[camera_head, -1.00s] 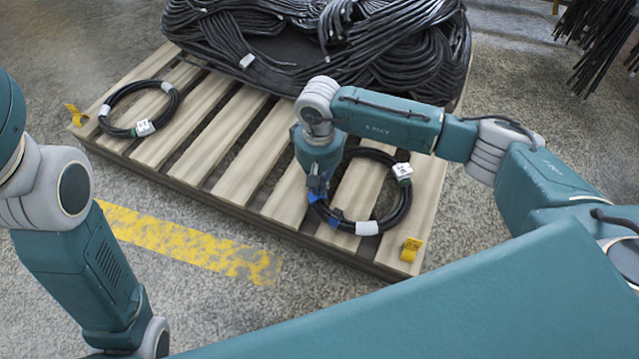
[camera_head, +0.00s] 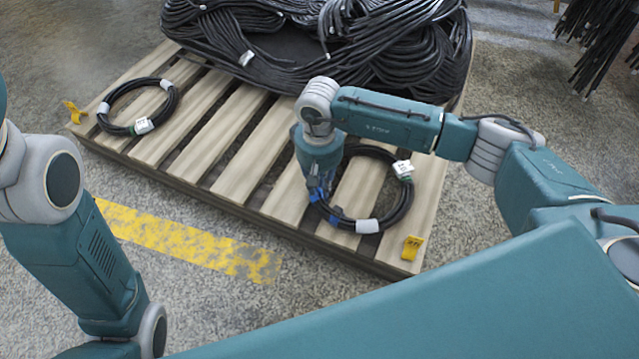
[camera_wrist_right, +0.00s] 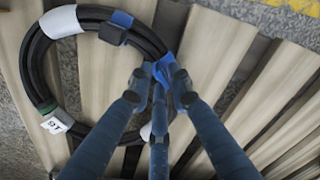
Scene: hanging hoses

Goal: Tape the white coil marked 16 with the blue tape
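A black hose coil (camera_head: 408,195) with white bands and a white tag (camera_head: 403,169) lies on the pallet's right part. The tag (camera_wrist_right: 57,124) also shows in the wrist view, its marking too small to read surely. A blue tape piece (camera_wrist_right: 120,20) with a dark block sits on the coil's upper side in the wrist view. More blue tape (camera_wrist_right: 165,68) shows between my right gripper's fingertips (camera_wrist_right: 161,84), at the coil's side. My right gripper (camera_head: 316,190) points down at the coil's left edge; its grip is unclear. My left gripper is outside the views.
A similar black coil (camera_head: 172,103) with white bands lies at the pallet's left. A large black hose heap (camera_head: 390,45) covers the pallet's back. Yellow tags (camera_head: 411,247) are at the pallet's edge (camera_head: 300,236). Floor with a yellow stripe (camera_head: 180,240) is clear in front.

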